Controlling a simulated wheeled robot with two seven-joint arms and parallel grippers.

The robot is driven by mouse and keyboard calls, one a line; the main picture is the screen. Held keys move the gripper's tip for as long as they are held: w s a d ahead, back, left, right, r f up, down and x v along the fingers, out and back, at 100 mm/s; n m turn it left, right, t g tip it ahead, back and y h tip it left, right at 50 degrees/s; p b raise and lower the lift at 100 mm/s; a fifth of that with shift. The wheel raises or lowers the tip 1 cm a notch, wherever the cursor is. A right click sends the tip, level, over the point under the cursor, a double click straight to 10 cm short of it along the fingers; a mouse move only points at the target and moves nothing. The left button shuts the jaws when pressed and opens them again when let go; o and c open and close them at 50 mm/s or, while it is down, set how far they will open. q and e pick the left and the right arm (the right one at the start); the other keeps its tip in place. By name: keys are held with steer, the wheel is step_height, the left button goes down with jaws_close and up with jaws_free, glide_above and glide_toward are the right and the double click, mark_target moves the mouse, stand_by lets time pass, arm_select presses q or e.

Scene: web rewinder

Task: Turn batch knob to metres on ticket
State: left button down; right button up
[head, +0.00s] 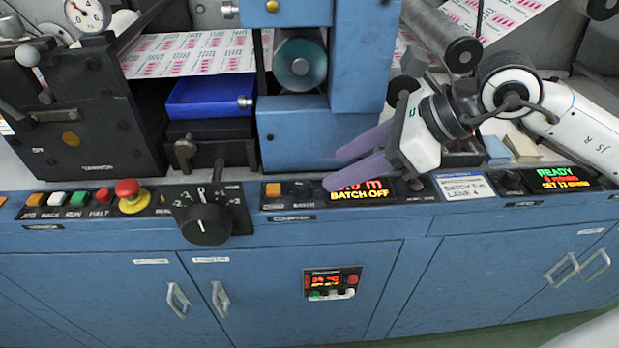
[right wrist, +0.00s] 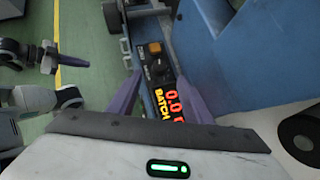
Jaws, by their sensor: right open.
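My right gripper (head: 336,169) is open and empty, its two purple fingers pointing left above the counter panel. The orange-lit display (head: 358,192) reads BATCH OFF under a red metres figure; a finger partly covers it. In the right wrist view the display (right wrist: 172,102) lies between the fingers and shows 0.0. A small dark control (head: 302,189) sits left of the display, beside an orange button (head: 273,190). Another dark knob (head: 416,184) is right of the display, near the gripper.
A large black dial (head: 206,224) juts out left of the counter panel. A red emergency button (head: 130,194) stands farther left. A green READY display (head: 555,179) is at right. A blue machine column (head: 362,60) rises behind the gripper. Space in front of the panel is clear.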

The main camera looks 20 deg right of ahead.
mark_target(305, 185)
steer(key=x, duration=0.8)
steer(key=shift+w+a, duration=0.1)
steer(key=shift+a, duration=0.05)
steer(key=c, duration=1)
